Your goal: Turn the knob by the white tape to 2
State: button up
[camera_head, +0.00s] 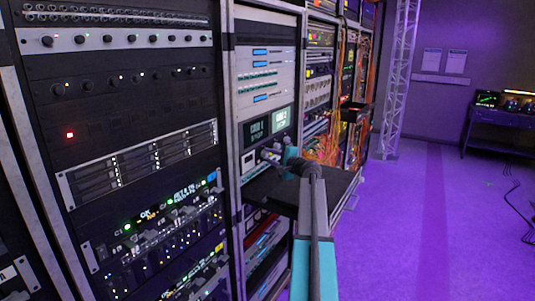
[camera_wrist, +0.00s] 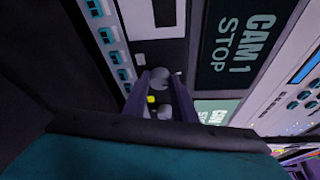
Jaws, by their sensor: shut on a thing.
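No scale numbers or pointer can be read. In the head view, my gripper (camera_head: 272,158) reaches the panel below the screens; the knob is too small to make out there.
Dark screens reading CAM 1 STOP (camera_wrist: 237,38) stand right of the knob in the wrist view. A row of teal buttons (camera_wrist: 109,36) is to the left. In the head view, a black shelf (camera_head: 330,188) juts out under my arm.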

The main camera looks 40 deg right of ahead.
jog(key=shift+d+r+m+g+y+p, duration=0.15)
jog(key=shift+m+g+y+p, duration=0.2)
jog(key=shift+m+p, duration=0.8)
jog(key=shift+d+r+m+g+y+p, duration=0.1)
jog(key=shift+d+m+g+y+p, duration=0.25)
jog(key=shift+m+p, duration=0.85)
jog(key=shift+r+m+g+y+p, duration=0.15)
jog(key=shift+m+g+p, duration=0.35)
jog(key=shift+p, duration=1.2)
jog(key=shift+f, duration=0.2)
jog(key=shift+s, duration=0.1)
jog(key=o, duration=1)
jog(key=shift+f+y, duration=0.15)
jog(key=shift+y, duration=0.1)
jog(key=shift+o, duration=0.2)
jog(key=shift+a, duration=0.15)
jog(key=b+v, duration=0.4)
jog(key=v, duration=0.9)
jog(key=shift+s, duration=0.3)
